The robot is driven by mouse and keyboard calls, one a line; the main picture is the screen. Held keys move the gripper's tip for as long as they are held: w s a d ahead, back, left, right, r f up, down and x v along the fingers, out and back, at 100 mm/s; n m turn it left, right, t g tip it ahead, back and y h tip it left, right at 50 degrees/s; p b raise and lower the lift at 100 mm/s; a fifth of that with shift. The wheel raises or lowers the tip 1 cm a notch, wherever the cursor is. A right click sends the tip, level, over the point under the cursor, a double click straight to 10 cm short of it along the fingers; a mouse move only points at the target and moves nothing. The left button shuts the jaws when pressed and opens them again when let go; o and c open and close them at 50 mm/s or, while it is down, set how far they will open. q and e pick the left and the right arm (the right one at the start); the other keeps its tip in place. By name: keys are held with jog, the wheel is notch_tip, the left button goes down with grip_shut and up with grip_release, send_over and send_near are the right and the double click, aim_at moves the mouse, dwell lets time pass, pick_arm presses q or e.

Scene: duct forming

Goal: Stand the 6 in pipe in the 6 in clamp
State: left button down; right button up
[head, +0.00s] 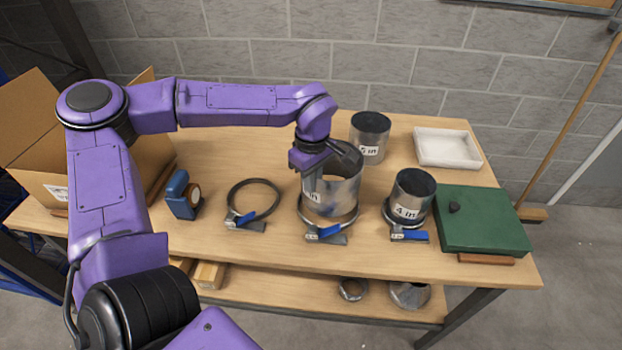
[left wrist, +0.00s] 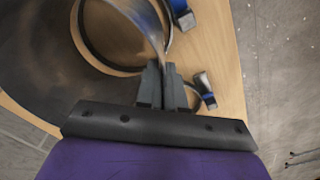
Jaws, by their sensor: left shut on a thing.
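The large metal pipe (head: 338,193), its label partly hidden with only "in" readable, is upright at the middle clamp (head: 325,233). The clamp's ring shows around the pipe's lower edge; I cannot tell whether the pipe rests fully on the table. My left gripper (head: 312,160) is at the pipe's upper rim, shut on its wall. In the left wrist view the fingers (left wrist: 161,85) pinch the thin wall of the pipe (left wrist: 140,18). The clamp has a blue handle (head: 322,232). My right gripper is not in view.
An empty clamp ring (head: 253,203) lies left of the held pipe. A 4 in pipe (head: 411,196) stands in the right clamp, and another pipe (head: 370,137) stands behind. A white tray (head: 446,148), green case (head: 482,220), blue tool (head: 181,194) and cardboard box (head: 38,127) surround them.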

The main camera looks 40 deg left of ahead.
pick_arm(q)
jog(key=f, duration=0.2)
jog(key=f+b, duration=0.1)
jog(key=f, duration=0.1)
jog(key=shift+s+b, duration=0.3)
jog(key=shift+s, duration=0.1)
jog(key=c, duration=1.2)
grip_release()
jog(key=shift+f, duration=0.1)
notch_tip(320, 180, up, 11)
jog(key=shift+f+b, duration=0.2)
jog(key=shift+b, duration=0.3)
